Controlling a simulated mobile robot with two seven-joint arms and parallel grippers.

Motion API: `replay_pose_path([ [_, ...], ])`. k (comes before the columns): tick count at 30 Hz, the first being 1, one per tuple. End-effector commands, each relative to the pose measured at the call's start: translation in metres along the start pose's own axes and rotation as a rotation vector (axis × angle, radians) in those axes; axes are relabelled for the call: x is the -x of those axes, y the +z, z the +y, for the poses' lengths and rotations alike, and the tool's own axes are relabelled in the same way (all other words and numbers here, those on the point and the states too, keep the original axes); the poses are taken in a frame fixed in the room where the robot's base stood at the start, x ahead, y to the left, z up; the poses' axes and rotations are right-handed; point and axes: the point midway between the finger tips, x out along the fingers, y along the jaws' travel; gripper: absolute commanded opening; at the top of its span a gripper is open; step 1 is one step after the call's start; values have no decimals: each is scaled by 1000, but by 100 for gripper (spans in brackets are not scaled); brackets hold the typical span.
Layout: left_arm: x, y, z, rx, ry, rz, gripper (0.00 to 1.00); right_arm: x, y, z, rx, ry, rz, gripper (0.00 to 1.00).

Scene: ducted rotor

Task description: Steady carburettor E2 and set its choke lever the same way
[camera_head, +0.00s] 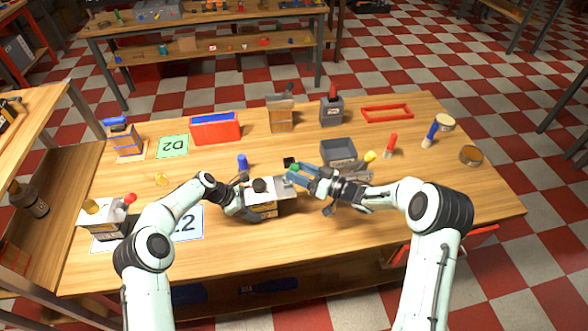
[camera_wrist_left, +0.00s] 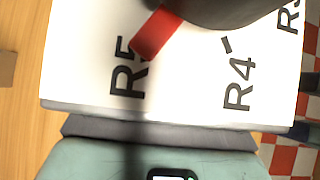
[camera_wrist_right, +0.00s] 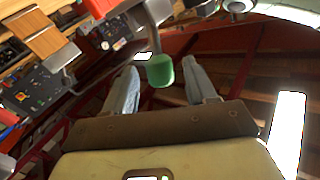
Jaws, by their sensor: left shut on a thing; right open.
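A white-topped box (camera_head: 268,195) with a dark round knob stands at the table's middle; I take it for carburettor E2, though its tag is unreadable. My left gripper (camera_head: 246,208) is shut on its left side. In the left wrist view its white top (camera_wrist_left: 85,65) has R-number marks, with a red pointer (camera_wrist_left: 155,35) by R5. My right gripper (camera_head: 300,177) is open at the box's far right side. A green lever tip (camera_wrist_right: 160,70) shows between its fingers in the right wrist view, apart from both. It also shows in the head view (camera_head: 292,168).
A similar box (camera_head: 105,218) with yellow and red knobs stands at left. A card (camera_head: 190,222) ending in 2 lies partly behind my left arm. A green D2 card (camera_head: 172,147), a red-blue bin (camera_head: 214,128), a grey tray (camera_head: 339,152) and several small items surround the middle.

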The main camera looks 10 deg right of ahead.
Motion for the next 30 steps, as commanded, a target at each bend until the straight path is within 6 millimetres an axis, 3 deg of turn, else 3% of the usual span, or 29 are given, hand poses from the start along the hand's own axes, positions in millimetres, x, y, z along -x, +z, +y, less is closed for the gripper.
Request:
replay_pose_path([
  [6,0,1,0,0,1,-1,43,-20,0,0,1,-1,0,56],
  [15,0,1,0,0,1,-1,43,-22,0,0,0,0,1,56],
  [21,0,1,0,0,1,-1,43,-21,0,0,0,0,0,0],
  [30,0,1,0,0,1,-1,43,-20,1,2,-22,-4,20,0],
])
